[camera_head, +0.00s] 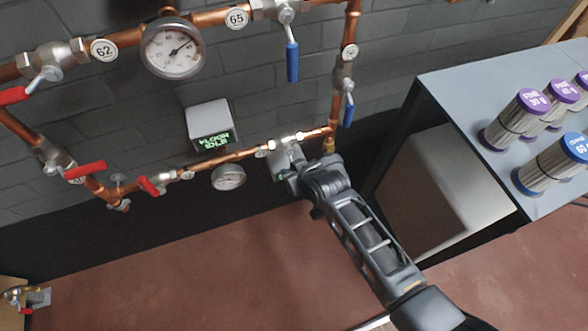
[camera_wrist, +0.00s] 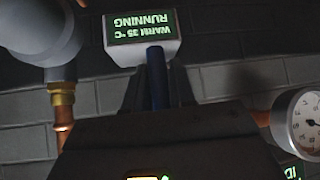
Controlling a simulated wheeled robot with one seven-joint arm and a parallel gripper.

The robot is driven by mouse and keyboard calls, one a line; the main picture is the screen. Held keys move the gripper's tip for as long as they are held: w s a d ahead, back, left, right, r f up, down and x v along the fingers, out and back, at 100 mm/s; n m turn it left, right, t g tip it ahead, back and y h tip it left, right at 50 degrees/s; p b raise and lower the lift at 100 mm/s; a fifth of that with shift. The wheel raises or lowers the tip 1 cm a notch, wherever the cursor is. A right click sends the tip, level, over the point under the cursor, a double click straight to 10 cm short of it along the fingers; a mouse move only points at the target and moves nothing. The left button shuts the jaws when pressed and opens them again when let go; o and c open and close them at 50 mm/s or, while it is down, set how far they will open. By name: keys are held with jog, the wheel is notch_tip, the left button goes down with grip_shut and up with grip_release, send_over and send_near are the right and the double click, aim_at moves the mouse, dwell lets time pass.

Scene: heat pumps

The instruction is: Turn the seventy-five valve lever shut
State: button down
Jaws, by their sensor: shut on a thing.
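In the wrist view a dark blue lever (camera_wrist: 157,76) stands between the two dark fingers of my gripper (camera_wrist: 157,98), which is shut on it. In the head view my gripper (camera_head: 284,172) is at a metal valve (camera_head: 287,150) on the lower copper pipe, near its right end. The lever there is hidden by my gripper. A small tag (camera_head: 261,153) sits left of this valve; its number is too small to read, so I cannot confirm seventy-five.
A small gauge (camera_head: 229,177) is left of my gripper. Red levers (camera_head: 85,170) are further left, blue levers (camera_head: 292,62) above. A grey cabinet (camera_head: 460,100) with canisters stands right.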

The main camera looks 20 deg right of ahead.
jog(key=shift+s+a, duration=0.1)
jog(key=shift+a, duration=0.05)
jog(key=c, duration=1)
grip_release()
jog(key=shift+c, duration=0.2)
jog(key=p+v, duration=0.1)
jog(key=v, duration=0.6)
jog(key=shift+s+r, duration=0.25)
jog(key=s+d+r+m+t, duration=0.1)
jog(key=s+d+r, duration=0.15)
jog(key=s, duration=0.55)
jog(key=s+d+r+t+h, duration=0.1)
jog(key=s+r, duration=0.2)
jog(key=s, duration=0.4)
jog(key=s+d+r+m+t, duration=0.1)
jog(key=s+r, duration=0.2)
jog(key=s, duration=0.5)
jog(key=s+d+r+t, duration=0.1)
jog(key=s+r, duration=0.5)
jog(key=r, duration=0.3)
jog(key=s+d+r+t, duration=0.1)
jog(key=s+r+t, duration=0.1)
jog(key=s+r, duration=0.4)
notch_tip(320, 180, up, 4)
jog(key=shift+f+h, duration=0.1)
jog(key=shift+h, duration=0.3)
